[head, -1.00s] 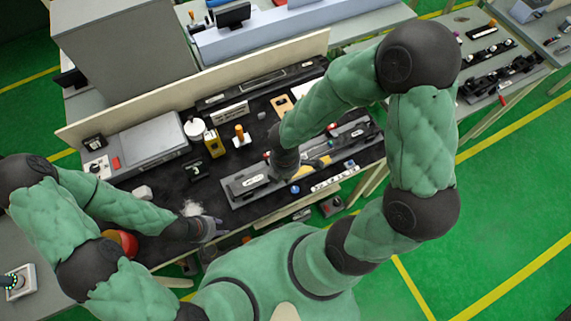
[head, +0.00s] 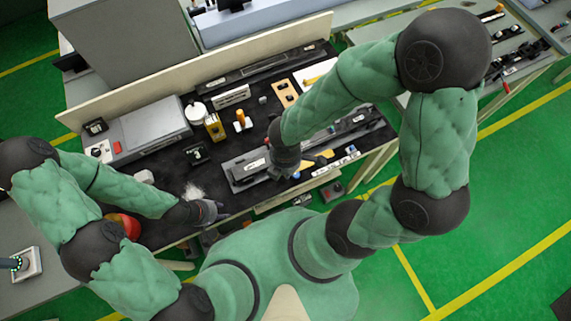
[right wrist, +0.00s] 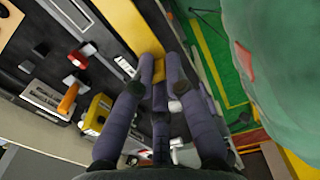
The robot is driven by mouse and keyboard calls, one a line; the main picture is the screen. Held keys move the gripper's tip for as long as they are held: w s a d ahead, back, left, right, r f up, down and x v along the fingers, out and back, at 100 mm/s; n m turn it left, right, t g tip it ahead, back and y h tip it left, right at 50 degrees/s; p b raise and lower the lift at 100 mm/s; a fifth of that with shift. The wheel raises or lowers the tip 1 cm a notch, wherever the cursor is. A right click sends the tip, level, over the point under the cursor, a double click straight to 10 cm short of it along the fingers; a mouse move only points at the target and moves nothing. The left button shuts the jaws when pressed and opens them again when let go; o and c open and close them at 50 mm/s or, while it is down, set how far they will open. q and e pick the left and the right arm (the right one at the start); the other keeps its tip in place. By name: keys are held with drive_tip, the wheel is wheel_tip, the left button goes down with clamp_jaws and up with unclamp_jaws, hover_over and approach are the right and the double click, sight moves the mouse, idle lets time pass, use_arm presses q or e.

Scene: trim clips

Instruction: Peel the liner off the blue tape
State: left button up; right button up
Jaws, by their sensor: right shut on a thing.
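My right gripper (head: 284,170) is over the grey fixture (head: 233,179) near the bench's front edge, pointing down. In the right wrist view its dark purple fingers (right wrist: 159,72) close around a yellow strip-like piece, which extends up from the fingertips (right wrist: 135,22). Yellow also shows just right of the gripper in the head view (head: 318,158). A small blue thing (head: 296,175) lies beside the gripper; I cannot tell whether it is the tape. The tape and liner are not clearly visible. My left gripper (head: 211,212) is low over the bench's front left; its finger opening is unclear.
A yellow container (head: 214,127), an orange-handled tool (head: 241,119) and a white round container (head: 196,110) stand behind the fixture. A grey box (head: 150,122) stands at the left.

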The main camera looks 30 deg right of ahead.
drive_tip(key=shift+r+p, duration=2.6)
drive_tip(key=shift+r, duration=0.35)
